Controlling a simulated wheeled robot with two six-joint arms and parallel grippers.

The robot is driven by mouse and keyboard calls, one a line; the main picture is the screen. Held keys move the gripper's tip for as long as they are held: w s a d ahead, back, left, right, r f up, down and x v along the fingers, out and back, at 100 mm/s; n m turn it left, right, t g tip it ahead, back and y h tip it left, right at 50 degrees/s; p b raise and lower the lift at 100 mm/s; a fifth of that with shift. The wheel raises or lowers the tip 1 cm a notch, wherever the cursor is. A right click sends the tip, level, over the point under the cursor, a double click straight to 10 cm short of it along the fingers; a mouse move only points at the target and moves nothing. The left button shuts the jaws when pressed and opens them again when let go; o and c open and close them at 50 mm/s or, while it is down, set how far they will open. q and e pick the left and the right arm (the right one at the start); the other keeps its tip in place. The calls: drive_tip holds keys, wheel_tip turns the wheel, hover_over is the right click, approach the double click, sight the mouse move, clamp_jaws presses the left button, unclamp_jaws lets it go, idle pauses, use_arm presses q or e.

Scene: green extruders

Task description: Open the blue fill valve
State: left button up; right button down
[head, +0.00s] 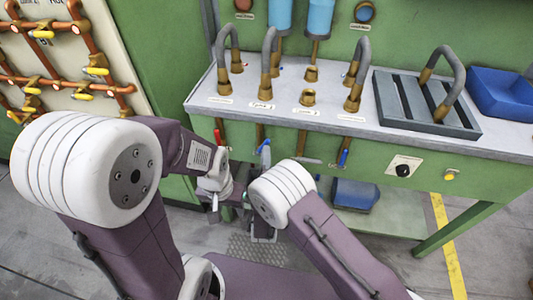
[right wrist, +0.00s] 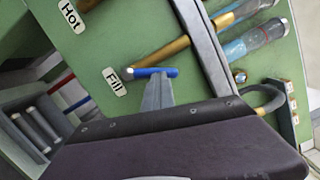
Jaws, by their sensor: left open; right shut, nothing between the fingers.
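The blue fill valve handle (right wrist: 152,72) lies crosswise on a brass pipe, beside a white "Fill" label (right wrist: 113,81) on the green panel in the right wrist view. My right gripper (right wrist: 157,90) is shut and empty, its grey tip close against the underside of the handle in that picture; I cannot tell whether they touch. In the head view my right gripper (head: 265,158) is in front of the bench front, and a small blue bit of the handle (head: 262,145) shows at its tip. My left gripper (head: 214,202) is open and empty, lower and to the left.
The bench top (head: 330,130) with curved spouts overhangs the valves. A red handle (head: 218,138) is to the left and another blue handle (head: 343,157) to the right. A blue bin (head: 355,194) sits below. A pipe panel (head: 60,75) stands at the far left.

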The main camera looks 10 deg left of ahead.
drive_tip(key=shift+a+r+n+p, duration=0.4)
drive_tip(key=shift+n+p, duration=0.35)
drive_tip(key=shift+n, duration=0.25)
drive_tip(key=shift+a+r+p, duration=0.1)
drive_tip(key=shift+a+p, duration=0.2)
drive_tip(key=shift+p, duration=0.05)
idle(3.1)
